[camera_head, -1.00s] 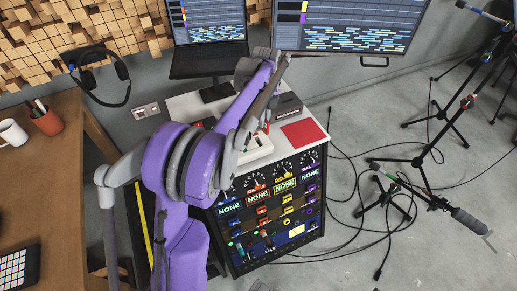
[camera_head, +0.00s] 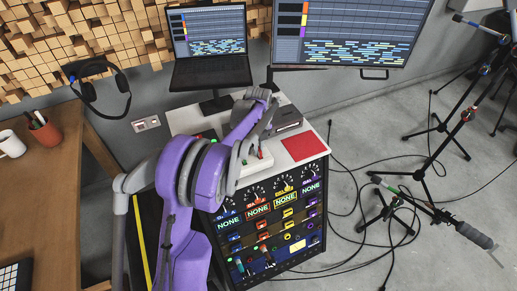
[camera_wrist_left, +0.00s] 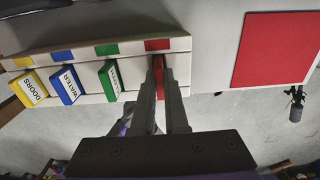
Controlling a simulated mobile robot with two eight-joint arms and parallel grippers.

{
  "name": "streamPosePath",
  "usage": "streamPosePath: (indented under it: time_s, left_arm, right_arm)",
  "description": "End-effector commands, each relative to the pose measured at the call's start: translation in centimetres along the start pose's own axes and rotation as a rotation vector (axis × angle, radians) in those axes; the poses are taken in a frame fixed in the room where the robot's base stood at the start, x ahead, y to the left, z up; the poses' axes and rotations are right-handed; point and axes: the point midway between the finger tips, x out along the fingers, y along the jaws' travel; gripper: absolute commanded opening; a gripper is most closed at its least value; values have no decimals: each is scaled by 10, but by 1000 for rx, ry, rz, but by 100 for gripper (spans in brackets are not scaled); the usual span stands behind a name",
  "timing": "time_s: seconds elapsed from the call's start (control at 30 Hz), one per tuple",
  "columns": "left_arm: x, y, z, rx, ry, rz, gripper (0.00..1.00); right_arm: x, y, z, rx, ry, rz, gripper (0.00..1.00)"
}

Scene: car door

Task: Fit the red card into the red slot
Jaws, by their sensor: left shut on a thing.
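My left gripper (camera_wrist_left: 168,62) is shut on the red card (camera_wrist_left: 159,80), which shows as a narrow red strip between its fingers. The fingertips are at the front edge of the white slot block (camera_wrist_left: 205,66). A red mark (camera_wrist_left: 157,45) on the block lies just beyond the fingertips, in line with the card. The fingers hide the slot, so I cannot tell whether the card's end is inside it. In the head view my arm partly covers the white block (camera_head: 252,168) and the gripper. My right gripper is not in view.
Yellow (camera_wrist_left: 28,90), blue (camera_wrist_left: 68,86) and green (camera_wrist_left: 110,80) labelled cards stick out of the block left of the gripper. A flat red square (camera_head: 303,146) lies on the white top. A dark panel (camera_head: 270,225) with gauges is in front. Cables lie on the floor.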

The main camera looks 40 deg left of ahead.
Motion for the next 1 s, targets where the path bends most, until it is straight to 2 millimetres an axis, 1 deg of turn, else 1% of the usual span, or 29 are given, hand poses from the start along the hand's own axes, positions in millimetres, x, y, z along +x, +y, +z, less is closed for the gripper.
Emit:
streamPosePath:
  time_s: [0.23, 0.33, 0.37, 0.5, 0.53, 0.8, 0.87, 0.97, 1.0]
  left_arm:
    - [1, 0, 0, 0, 0, 0, 0]
    - [4, 0, 0, -1, 0, 0, 0]
    - [4, 0, 0, -1, 0, 0, 15]
    - [3, 0, 0, -1, 0, 0, 40]
    - [3, 0, 0, -1, 0, 0, 41]
    - [1, 0, 0, -1, 0, 0, 41]
    - [-4, 0, 0, -1, 0, 0, 41]
    - [-17, 0, 0, -1, 0, 0, 41]
    - [-25, 0, 0, -1, 0, 0, 41]
  right_arm:
    - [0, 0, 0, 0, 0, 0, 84]
    - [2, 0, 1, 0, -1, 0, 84]
    - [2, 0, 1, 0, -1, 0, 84]
    - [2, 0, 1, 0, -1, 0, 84]
    - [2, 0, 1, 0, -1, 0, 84]
    - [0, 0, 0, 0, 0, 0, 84]
    - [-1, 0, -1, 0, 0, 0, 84]
    - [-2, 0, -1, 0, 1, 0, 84]
    - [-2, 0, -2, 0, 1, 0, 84]
